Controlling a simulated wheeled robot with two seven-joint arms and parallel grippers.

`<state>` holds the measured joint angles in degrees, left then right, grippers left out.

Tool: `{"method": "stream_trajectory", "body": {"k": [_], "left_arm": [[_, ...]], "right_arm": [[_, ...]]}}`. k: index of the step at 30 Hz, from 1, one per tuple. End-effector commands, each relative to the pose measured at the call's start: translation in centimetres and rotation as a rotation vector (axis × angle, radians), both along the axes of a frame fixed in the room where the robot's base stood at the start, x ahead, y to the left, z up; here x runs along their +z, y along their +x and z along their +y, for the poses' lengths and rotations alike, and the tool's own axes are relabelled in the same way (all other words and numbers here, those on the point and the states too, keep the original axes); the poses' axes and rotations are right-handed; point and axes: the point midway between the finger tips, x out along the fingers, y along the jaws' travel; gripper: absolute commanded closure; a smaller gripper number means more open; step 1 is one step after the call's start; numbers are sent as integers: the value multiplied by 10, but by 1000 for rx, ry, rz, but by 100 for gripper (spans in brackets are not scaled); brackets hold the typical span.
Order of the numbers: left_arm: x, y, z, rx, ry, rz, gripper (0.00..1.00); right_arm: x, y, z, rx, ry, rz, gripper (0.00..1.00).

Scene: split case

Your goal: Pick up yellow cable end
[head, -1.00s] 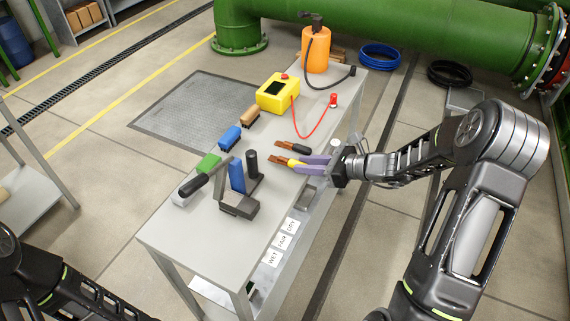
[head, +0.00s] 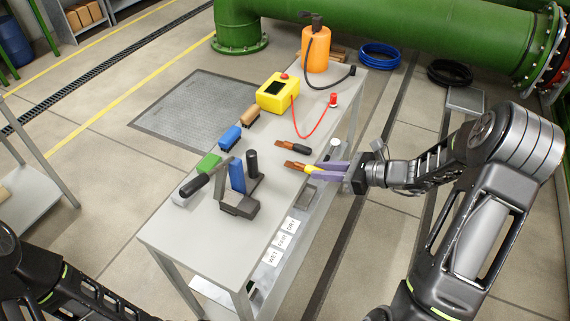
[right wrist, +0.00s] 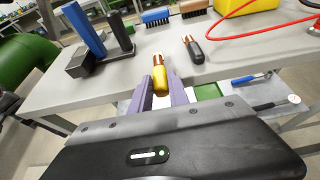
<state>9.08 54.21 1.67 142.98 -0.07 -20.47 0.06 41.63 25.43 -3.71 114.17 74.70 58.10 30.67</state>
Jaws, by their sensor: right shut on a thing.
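The yellow cable end (right wrist: 160,80) is a short yellow piece with a copper-coloured tip. It sits between the purple fingers of my right gripper (right wrist: 161,94), which is shut on it. In the head view, the right gripper (head: 322,169) is at the table's right edge, and the yellow cable end (head: 305,168) shows only in part, with its copper tip pointing left. A black cable end (head: 301,148) with a copper tip lies on the table just behind it; it also shows in the right wrist view (right wrist: 194,50). My left gripper is out of view.
The grey table (head: 185,240) also holds a yellow box (head: 272,98) with a red lead, an orange sprayer (head: 316,55), brushes in green, blue (head: 229,138) and brown, and a dark stand (head: 239,205).

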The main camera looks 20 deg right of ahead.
Motion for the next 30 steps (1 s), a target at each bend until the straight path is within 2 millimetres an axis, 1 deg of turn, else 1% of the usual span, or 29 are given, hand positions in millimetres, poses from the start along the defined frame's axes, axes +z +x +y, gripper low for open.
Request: {"method": "stream_trajectory", "body": {"k": [8, 24, 30], "left_arm": [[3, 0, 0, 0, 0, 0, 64], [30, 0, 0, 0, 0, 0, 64], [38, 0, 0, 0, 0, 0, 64]], "right_arm": [[4, 0, 0, 0, -1, -1, 100], [39, 0, 0, 1, -1, -1, 100], [49, 0, 0, 1, 0, 0, 100]]}}
